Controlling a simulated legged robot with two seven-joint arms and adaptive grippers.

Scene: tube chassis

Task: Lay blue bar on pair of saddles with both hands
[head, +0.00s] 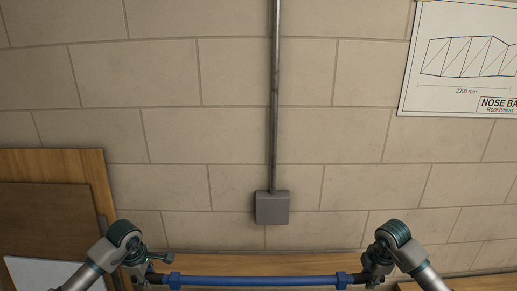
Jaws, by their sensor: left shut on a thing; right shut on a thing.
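The blue bar (257,281) lies level across the bottom of the head view, with a darker blue collar near each end. My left gripper (151,274) is shut on the bar's left end. My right gripper (366,277) is shut on its right end. The bar spans between the two grippers. Saddles are not visible in this view. What lies below the bar is cut off by the lower edge of the picture.
A block wall fills the background, with a grey box (272,208) and a vertical conduit (275,95). A wooden board (60,165) stands at left. A wooden ledge (250,264) runs behind the bar. A drawing sheet (460,60) hangs at upper right.

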